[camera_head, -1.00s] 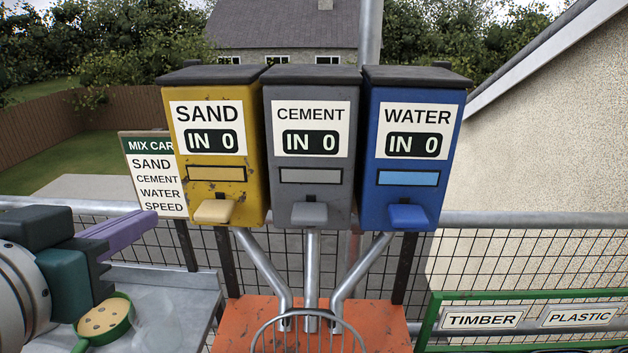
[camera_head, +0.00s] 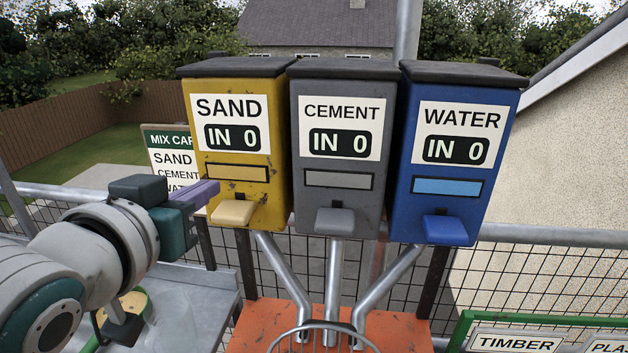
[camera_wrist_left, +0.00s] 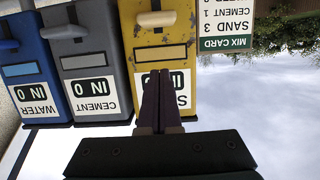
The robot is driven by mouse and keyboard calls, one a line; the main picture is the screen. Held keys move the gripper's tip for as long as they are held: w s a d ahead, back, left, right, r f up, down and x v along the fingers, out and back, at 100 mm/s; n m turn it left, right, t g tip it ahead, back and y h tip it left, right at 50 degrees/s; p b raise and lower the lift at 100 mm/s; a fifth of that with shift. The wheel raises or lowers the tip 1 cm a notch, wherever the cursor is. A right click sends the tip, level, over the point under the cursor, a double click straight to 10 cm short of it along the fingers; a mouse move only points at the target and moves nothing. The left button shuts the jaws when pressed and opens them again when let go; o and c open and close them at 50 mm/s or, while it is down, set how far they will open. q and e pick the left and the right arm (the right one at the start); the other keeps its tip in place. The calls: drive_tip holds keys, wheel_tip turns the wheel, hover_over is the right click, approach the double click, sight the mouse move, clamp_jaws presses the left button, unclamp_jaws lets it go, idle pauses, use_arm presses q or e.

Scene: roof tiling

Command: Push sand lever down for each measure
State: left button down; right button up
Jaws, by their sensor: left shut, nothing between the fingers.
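The yellow sand dispenser (camera_head: 238,150) reads "IN 0" and has a pale yellow lever (camera_head: 233,212) low on its front. My left gripper (camera_head: 212,190) is shut and empty, its purple fingers just left of and slightly above that lever in the head view. In the left wrist view, which is upside down, the shut fingers (camera_wrist_left: 160,80) point at the sand dispenser, and the sand lever (camera_wrist_left: 156,18) lies beyond their tips, apart from them. The mix card (camera_head: 170,160) is partly hidden by my left arm; the wrist view shows "SAND 3" and "CEMENT 1" on it. My right gripper is not in view.
The grey cement dispenser (camera_head: 338,150) and blue water dispenser (camera_head: 455,150) stand to the right, both reading "IN 0". Pipes run down to an orange hopper (camera_head: 262,318). A grey bench (camera_head: 190,310) is at lower left, and wire mesh fencing stands behind.

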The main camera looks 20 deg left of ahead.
use_arm(q)
hover_over(224, 208)
drive_tip(key=s+d, duration=0.2)
drive_tip(key=shift+f, duration=0.5)
drive_tip(key=shift+s+f, duration=0.15)
drive_tip(key=shift+f, duration=1.95)
drive_tip(key=shift+f, duration=0.1)
